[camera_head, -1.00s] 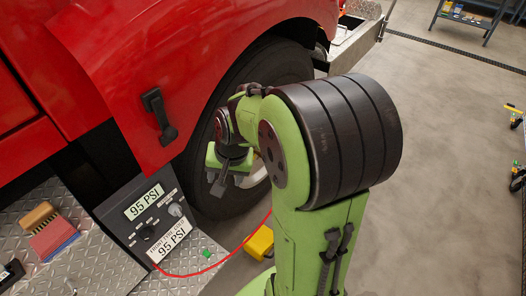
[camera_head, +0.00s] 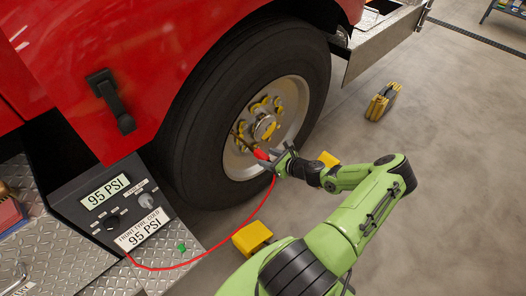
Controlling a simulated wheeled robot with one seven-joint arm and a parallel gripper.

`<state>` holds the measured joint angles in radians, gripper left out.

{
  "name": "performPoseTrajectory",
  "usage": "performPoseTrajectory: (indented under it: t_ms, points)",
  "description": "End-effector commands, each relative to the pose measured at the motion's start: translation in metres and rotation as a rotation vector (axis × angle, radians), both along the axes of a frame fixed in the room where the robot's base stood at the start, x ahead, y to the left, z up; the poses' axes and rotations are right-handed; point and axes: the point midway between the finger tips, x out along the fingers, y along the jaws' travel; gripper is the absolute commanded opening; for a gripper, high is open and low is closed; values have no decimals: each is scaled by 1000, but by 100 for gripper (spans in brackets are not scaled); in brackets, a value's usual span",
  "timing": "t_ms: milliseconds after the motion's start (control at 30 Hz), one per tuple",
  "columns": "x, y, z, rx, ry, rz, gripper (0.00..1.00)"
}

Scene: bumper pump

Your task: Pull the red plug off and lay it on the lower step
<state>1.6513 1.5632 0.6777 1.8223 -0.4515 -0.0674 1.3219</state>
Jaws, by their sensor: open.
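The red plug (camera_head: 262,154) shows at the wheel's hub side, in front of the rim's lower part. A thin red hose (camera_head: 262,203) hangs below it and runs down to the gauge panel. My gripper (camera_head: 275,160) is at the plug, its open fingers just to the right of it. I cannot tell whether the fingers touch the plug, and the valve behind it is hidden. The lower step (camera_head: 180,270) is a diamond-plate surface at the bottom left, with a small green piece (camera_head: 181,247) on it.
The gauge panel (camera_head: 112,205) reads 95 PSI twice and stands beside the step. The black tyre (camera_head: 190,140) is behind my gripper.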

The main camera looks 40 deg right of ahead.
Motion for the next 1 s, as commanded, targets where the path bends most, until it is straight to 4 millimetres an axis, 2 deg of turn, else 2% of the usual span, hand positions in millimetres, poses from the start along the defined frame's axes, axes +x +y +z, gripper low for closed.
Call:
performPoseTrajectory:
  t_ms: [167,500,667,1000]
  points:
    - [-5,-12,-10,72,-31,-99,57]
    - [-2,-11,-11,70,-29,-94,57]
    - [14,-10,-20,69,-30,-91,57]
    - [61,-9,-39,67,-28,-91,57]
